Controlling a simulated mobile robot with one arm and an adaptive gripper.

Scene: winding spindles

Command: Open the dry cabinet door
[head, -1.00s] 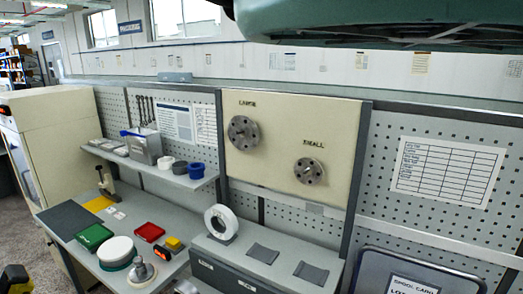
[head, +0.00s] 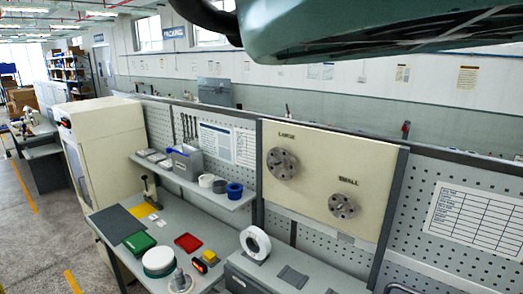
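The dry cabinet (head: 112,140) is a tall cream cabinet at the left, beside the workbench. Its front faces left and shows at a steep slant, with a glazed door (head: 76,168) below a dark control panel (head: 66,123). The door looks shut, but the angle is too steep to be sure, and I cannot make out its handle. My gripper is not in view. A teal and black part of my own body covers the top right.
Open floor (head: 40,235) lies left of the cabinet, with another table (head: 45,150) farther back.

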